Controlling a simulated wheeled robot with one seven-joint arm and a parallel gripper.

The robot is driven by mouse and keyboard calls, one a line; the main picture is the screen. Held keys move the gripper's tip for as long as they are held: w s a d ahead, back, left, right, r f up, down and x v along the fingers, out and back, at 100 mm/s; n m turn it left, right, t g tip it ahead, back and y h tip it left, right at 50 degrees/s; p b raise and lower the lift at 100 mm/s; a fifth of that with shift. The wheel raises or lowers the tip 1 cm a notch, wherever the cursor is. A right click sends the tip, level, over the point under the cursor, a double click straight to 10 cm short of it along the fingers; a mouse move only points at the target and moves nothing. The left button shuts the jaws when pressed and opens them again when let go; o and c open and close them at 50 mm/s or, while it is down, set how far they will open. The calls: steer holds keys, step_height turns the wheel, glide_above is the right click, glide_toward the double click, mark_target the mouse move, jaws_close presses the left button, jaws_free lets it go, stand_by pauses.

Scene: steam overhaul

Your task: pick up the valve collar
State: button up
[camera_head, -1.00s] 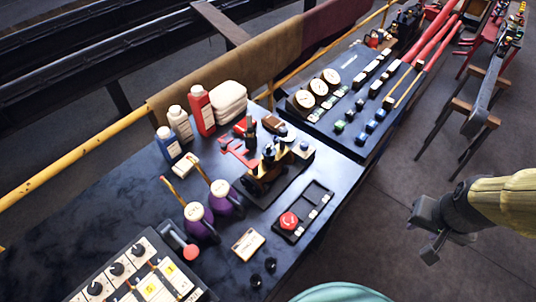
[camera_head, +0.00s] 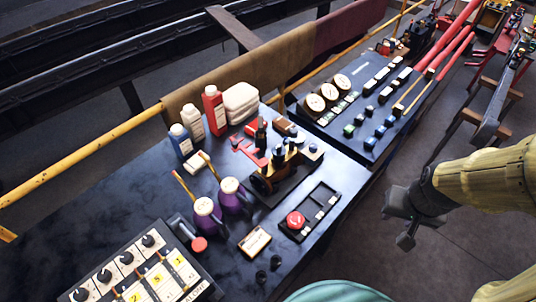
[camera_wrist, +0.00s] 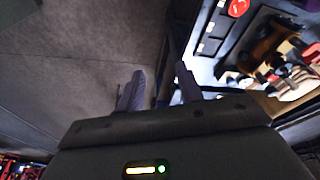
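I cannot pick out the valve collar with certainty. Two small dark round pieces (camera_head: 268,269) lie near the bench's front edge in the head view, too small to identify. A small brass-and-black engine model (camera_head: 277,172) stands on a dark base on the bench. My gripper (camera_head: 405,230) hangs over the floor to the right of the bench, apart from everything. In the wrist view its two fingers (camera_wrist: 158,90) stand apart with nothing between them, so it is open and empty.
The dark bench (camera_head: 105,195) holds a black tray with a red button (camera_head: 296,219), purple-bodied oil cans (camera_head: 207,217), bottles (camera_head: 214,110), a white cloth stack (camera_head: 240,102) and a control panel (camera_head: 140,272). A gauge panel (camera_head: 360,105) adjoins it. Floor around my gripper is clear.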

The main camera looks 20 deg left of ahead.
steer(key=o, duration=0.3)
steer(key=shift+o, duration=0.4)
steer(key=shift+w+a, duration=0.1)
steer(key=shift+w, duration=0.1)
steer(key=w+a+f+n+t+y+p, duration=0.35)
steer(key=w+a+f+n, duration=0.3)
steer(key=w+a, duration=0.3)
steer(key=s+a+f+n+t+y+p, duration=0.1)
steer(key=a+y, duration=0.5)
steer(key=a, duration=0.7)
steer(key=f+n+t+p, duration=0.1)
steer(key=t+p, duration=0.1)
steer(key=shift+s+p, duration=0.3)
steer(key=shift+s, duration=0.05)
steer(key=shift+n+t, duration=0.25)
